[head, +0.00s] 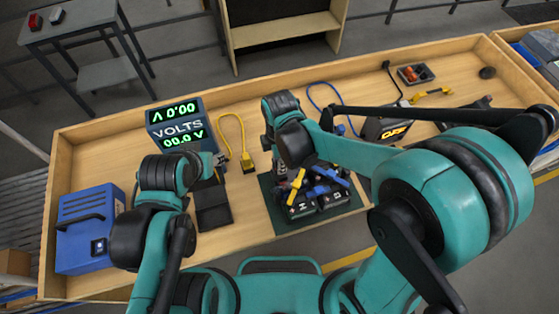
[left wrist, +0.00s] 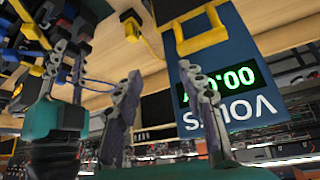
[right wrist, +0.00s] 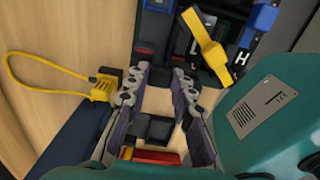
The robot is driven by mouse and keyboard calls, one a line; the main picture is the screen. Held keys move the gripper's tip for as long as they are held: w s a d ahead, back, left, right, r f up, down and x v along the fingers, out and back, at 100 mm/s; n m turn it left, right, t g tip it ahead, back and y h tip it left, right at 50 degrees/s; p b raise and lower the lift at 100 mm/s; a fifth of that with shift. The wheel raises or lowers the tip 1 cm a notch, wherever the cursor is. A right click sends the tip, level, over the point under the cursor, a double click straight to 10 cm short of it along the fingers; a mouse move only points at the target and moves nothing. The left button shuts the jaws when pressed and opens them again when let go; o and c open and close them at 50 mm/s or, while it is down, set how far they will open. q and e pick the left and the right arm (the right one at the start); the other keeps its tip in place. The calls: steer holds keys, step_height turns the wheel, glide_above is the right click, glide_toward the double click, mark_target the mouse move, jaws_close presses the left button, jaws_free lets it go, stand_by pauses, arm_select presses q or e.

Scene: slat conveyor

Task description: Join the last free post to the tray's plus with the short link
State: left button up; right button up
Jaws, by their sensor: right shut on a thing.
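The dark green tray (head: 335,211) holds black batteries (head: 303,209) with letters on their faces. A yellow link (right wrist: 205,45) slants across them, and a blue link (right wrist: 264,17) lies to its right. My right gripper (right wrist: 161,72) reaches down at the tray's left side, its fingers just left of the yellow link. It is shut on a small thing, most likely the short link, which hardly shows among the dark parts. The posts and the tray's plus cannot be made out. My left gripper (left wrist: 168,82) is open and empty, left of the tray, facing the voltmeter.
The voltmeter (head: 176,123) stands at the back left, reading zero. A yellow cable with a plug (head: 248,163) lies behind the tray's left side. A dark flat case (head: 213,207) lies left of the tray. A blue unit (head: 88,228) stands far left. My arms are close together.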

steer(key=shift+f+b, duration=1.1)
steer(key=shift+f, duration=0.15)
steer(key=o, duration=1.1)
steer(key=shift+r, duration=0.15)
